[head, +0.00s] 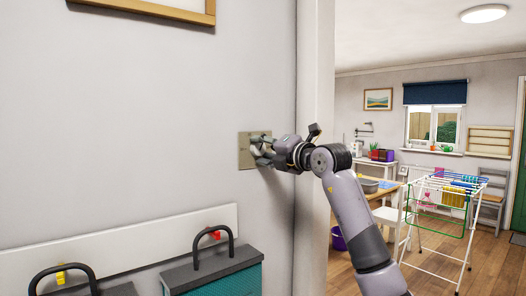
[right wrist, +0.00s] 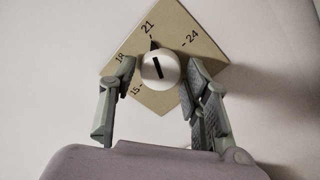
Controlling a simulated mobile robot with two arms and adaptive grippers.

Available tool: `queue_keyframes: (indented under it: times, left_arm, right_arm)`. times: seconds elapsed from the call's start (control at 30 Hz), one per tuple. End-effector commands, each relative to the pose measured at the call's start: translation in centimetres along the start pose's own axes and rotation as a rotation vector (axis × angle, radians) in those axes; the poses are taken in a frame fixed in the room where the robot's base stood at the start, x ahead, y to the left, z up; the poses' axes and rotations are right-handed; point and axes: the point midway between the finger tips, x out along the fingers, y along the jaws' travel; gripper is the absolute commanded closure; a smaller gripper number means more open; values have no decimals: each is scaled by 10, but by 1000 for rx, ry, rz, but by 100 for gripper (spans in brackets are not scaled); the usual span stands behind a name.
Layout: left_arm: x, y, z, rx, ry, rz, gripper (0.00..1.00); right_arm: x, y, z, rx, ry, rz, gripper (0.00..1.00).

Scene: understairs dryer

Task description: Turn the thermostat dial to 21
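The thermostat is a beige square plate (head: 245,152) on the wall; its plate also shows in the right wrist view (right wrist: 183,25), turned cornerwise, with marks 15, 18, 21 and 24. Its round white dial (right wrist: 148,75) has a black line across its face and a black pointer at its rim, which points at or very near 21. My right gripper (head: 262,150) is at the plate; in the right wrist view its fingers (right wrist: 148,85) stand apart on either side of the dial. A gap shows on the left; on the right I cannot tell contact. My left gripper is out of view.
Teal boxes with dark lids and handles (head: 212,280) stand below, against a white wall board (head: 130,235). A white door frame (head: 314,60) is right of the thermostat. Beyond it is a room with a drying rack (head: 440,215). The wall around the plate is clear.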

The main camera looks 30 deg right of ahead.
Motion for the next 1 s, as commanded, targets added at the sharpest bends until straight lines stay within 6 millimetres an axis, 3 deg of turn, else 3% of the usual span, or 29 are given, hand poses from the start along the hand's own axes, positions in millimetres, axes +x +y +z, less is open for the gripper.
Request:
queue_keyframes:
  times: [0.13, 0.53, 0.67, 1.0]
  left_arm:
    - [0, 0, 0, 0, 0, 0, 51]
    - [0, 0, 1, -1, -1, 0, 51]
    - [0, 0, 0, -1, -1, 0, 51]
    - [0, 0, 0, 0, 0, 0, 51]
  right_arm:
    - [0, 0, -1, 0, 1, -1, 45]
    - [-6, -1, 0, -2, 1, -2, 45]
    - [-24, -2, 0, -3, 1, -2, 45]
    - [-94, -1, -1, -6, 1, -4, 45]
